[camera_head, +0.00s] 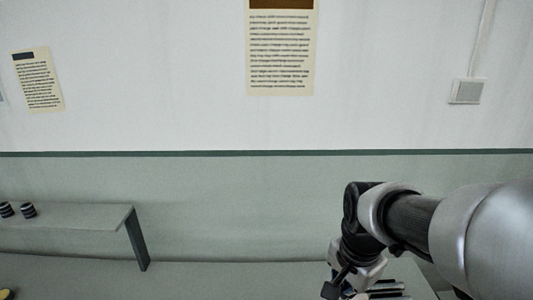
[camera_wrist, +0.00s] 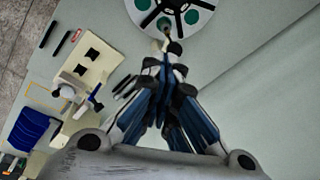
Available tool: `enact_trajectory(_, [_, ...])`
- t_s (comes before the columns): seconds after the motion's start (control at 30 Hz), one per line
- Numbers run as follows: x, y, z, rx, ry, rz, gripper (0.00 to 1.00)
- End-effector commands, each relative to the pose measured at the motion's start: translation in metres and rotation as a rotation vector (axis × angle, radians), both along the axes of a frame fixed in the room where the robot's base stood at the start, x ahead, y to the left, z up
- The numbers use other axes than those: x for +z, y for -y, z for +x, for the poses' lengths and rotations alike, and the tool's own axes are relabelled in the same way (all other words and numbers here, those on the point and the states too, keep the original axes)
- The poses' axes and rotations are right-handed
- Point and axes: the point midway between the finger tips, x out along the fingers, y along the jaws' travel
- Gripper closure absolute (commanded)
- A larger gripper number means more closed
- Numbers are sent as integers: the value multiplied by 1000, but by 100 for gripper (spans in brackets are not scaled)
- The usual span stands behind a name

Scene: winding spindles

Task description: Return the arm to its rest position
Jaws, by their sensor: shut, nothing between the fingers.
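My arm reaches in from the right edge of the head view, bent downward at its dark joint. My gripper shows in the wrist view (camera_wrist: 167,62), where its blue and black fingers come together at the tips with nothing seen between them. In the head view its end is cut off by the bottom edge. Just beyond the fingertips in the wrist view is a white round disc (camera_wrist: 158,5) with teal circles and a black spoked centre, partly cut off by the top edge. I cannot tell how far the tips are above it.
In the wrist view, a beige board (camera_wrist: 92,62) with black squares, a dark blue item (camera_wrist: 33,130) and a red pen-like item (camera_wrist: 76,36) lie left. The surface at right is clear. In the head view, a grey shelf (camera_head: 85,216) carries dark striped spools (camera_head: 28,210).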

Motion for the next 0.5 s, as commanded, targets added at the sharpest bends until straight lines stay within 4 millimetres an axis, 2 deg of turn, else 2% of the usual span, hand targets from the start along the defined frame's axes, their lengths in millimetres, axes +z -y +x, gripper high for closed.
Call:
enact_trajectory(0.03, [-5,-2,-18,96,33,-19,100])
enact_trajectory(0.17, [-7,-7,-59,354,95,-77,100])
enact_trajectory(0.3, [-20,-11,-100,614,155,-154,100])
enact_trajectory(0.4, [-31,-13,-123,763,187,-204,100])
enact_trajectory(0.5, [-40,-14,-138,868,209,-244,100])
